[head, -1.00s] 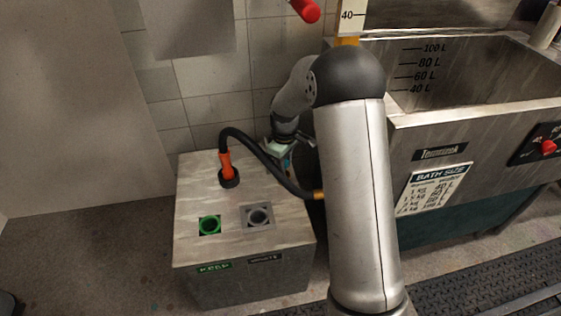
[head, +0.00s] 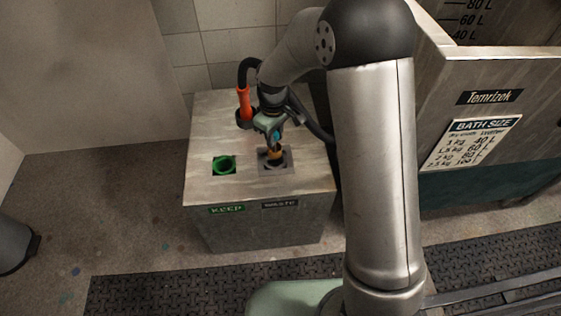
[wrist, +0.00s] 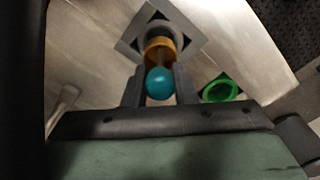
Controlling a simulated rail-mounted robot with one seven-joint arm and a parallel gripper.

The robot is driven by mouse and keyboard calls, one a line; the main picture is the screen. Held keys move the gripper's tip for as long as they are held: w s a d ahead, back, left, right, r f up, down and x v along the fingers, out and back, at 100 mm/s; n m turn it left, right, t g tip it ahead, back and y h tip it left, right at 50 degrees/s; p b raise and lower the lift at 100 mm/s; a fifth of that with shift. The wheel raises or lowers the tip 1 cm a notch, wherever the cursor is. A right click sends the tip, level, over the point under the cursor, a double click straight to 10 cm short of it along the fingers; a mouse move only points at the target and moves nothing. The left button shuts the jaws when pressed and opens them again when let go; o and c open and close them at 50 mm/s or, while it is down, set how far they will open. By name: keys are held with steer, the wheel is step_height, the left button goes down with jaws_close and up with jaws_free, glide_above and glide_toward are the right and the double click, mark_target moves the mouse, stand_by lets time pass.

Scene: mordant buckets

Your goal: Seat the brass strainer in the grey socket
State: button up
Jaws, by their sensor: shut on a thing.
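The brass strainer (wrist: 161,46) has a teal ball knob (wrist: 159,83); in the head view its brass body (head: 276,154) shows below my gripper (head: 272,134). In the wrist view my gripper (wrist: 159,76) is shut on the strainer, one dark finger on each side of it. The strainer is lined up over the grey socket (wrist: 181,28), a ring in a square plate. The socket also shows in the head view (head: 286,165), marked WASTE. The strainer covers part of the opening, and I cannot tell whether its lower end is inside or just above.
A green socket (head: 224,166), marked KEEP, sits beside the grey one on the metal box top (head: 205,130). An orange-handled hose (head: 243,102) stands behind them, its black hose passing near my wrist. A metal bath (head: 510,120) stands to the right.

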mark_target(275, 151)
step_height(275, 151, down, 7)
steer(key=shift+r+b, duration=0.2)
steer(key=shift+b, duration=0.65)
steer(key=shift+f, duration=0.2)
steer(key=o, duration=1)
